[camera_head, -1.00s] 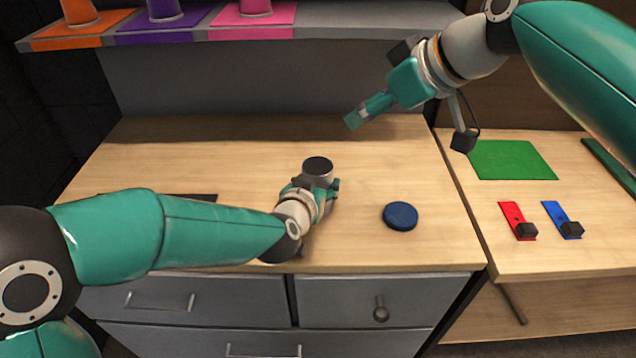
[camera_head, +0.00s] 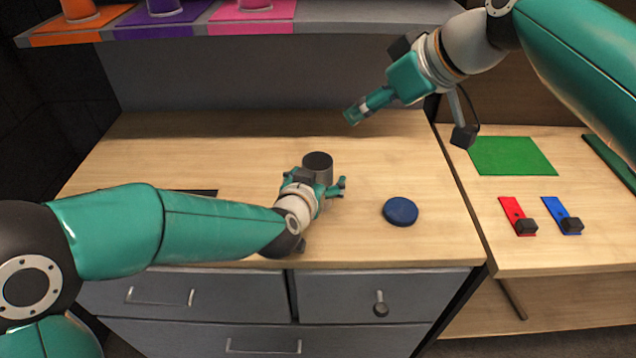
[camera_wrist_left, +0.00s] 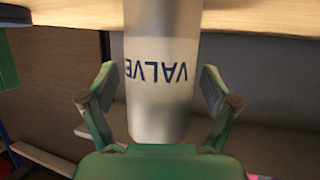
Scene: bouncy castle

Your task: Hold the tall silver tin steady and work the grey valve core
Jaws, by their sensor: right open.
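The tall silver tin (camera_head: 319,168) stands upright on the wooden desk, its top dark. In the left wrist view the tin (camera_wrist_left: 162,110) carries the word VALVE, upside down. My left gripper (camera_head: 316,183) is open around the tin. In the left wrist view one finger is on each side, with a gap to the tin's wall. My right gripper (camera_head: 353,115) is open and empty, in the air behind and to the right of the tin. I cannot make out a separate grey valve core.
A blue disc (camera_head: 400,212) lies right of the tin. A dark flat piece (camera_head: 196,192) is partly behind my left arm. The right-hand table holds a green mat (camera_head: 512,157), a red plate (camera_head: 510,212) and a blue plate (camera_head: 556,212), with dark blocks. The desk's middle is largely clear.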

